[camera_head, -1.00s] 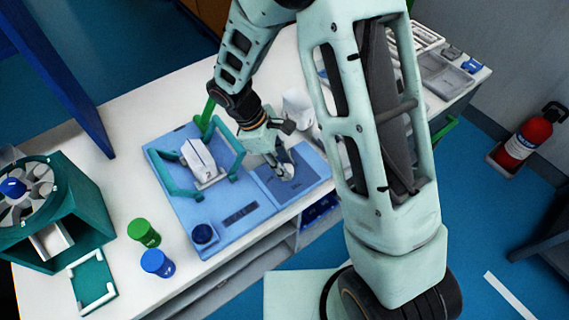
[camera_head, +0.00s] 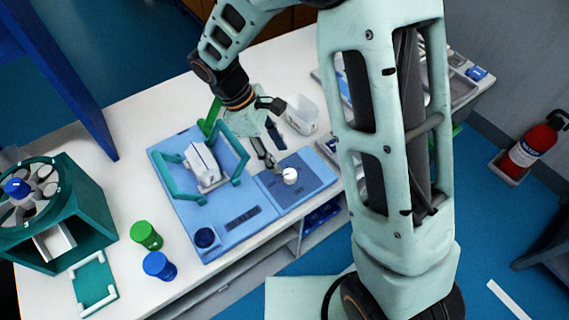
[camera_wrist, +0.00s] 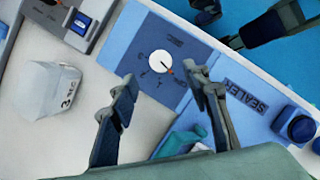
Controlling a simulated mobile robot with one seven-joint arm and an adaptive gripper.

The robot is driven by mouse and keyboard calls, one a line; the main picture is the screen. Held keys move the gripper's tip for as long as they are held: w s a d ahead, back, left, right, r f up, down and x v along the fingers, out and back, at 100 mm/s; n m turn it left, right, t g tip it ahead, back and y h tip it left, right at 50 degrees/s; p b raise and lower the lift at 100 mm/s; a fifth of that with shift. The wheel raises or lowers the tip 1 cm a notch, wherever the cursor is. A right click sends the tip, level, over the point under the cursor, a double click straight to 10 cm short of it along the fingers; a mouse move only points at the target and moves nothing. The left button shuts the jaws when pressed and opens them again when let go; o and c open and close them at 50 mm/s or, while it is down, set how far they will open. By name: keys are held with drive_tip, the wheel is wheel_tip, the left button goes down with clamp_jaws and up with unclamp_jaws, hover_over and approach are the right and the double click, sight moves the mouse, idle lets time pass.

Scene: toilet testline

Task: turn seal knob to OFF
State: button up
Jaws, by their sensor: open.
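The seal knob (camera_head: 290,175) is a white round knob on the darker blue panel (camera_head: 312,171) at the right end of the blue sealer.
The blue sealer (camera_head: 180,220) bears a teal frame (camera_head: 240,150), a white block (camera_head: 203,165) and a dark blue round button (camera_head: 206,239). A white container (camera_head: 302,115) stands behind the panel. Green (camera_head: 146,236) and blue (camera_head: 158,265) cylinders stand at left. The table's front edge is near.

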drive_tip(key=v, duration=0.5)
drive_tip(key=shift+d, duration=0.1)
idle(0.3)
